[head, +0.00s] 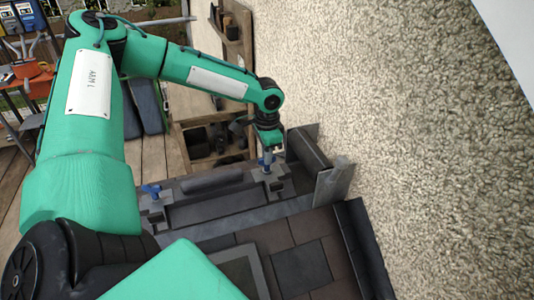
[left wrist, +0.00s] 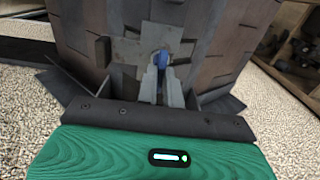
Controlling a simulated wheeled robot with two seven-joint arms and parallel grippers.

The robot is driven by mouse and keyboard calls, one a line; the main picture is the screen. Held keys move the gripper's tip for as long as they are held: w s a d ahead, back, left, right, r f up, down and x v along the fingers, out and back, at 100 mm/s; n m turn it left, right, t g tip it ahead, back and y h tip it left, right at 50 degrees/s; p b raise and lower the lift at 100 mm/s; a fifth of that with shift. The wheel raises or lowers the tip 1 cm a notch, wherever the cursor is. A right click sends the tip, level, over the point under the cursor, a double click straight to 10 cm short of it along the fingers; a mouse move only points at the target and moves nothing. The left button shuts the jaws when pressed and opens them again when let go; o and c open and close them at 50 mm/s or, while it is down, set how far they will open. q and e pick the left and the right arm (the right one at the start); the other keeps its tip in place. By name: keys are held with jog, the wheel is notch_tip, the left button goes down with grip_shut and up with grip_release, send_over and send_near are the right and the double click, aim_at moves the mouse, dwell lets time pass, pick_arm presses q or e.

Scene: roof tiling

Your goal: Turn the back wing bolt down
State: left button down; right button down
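A blue wing bolt (head: 267,168) stands on a grey clamp plate near the rough wall. My left gripper (head: 267,157) points down over it from above. In the left wrist view the blue wing head (left wrist: 161,59) sits between the tips of my left gripper's fingers (left wrist: 161,68), which look closed on it. The fingers hide part of the bolt. A second blue wing bolt (head: 151,190) stands on the left end of the same fixture, apart from the gripper. My right gripper is not in view.
The grey clamp fixture (head: 225,203) lies across the edge of the dark roof tiles (head: 300,268). The rough wall (head: 410,120) rises close on the right.

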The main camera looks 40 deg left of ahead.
pick_arm(q)
jog(key=shift+m+b, duration=0.45)
jog(key=shift+m, duration=0.35)
jog(key=shift+w+m+b, duration=0.15)
jog(key=shift+m+b, duration=0.2)
jog(key=shift+m, duration=1.25)
jog(key=shift+r, duration=0.1)
jog(key=c, duration=1.5)
grip_release()
jog(key=shift+c, duration=0.2)
notch_tip(320, 180, up, 14)
jog(key=b, duration=0.3)
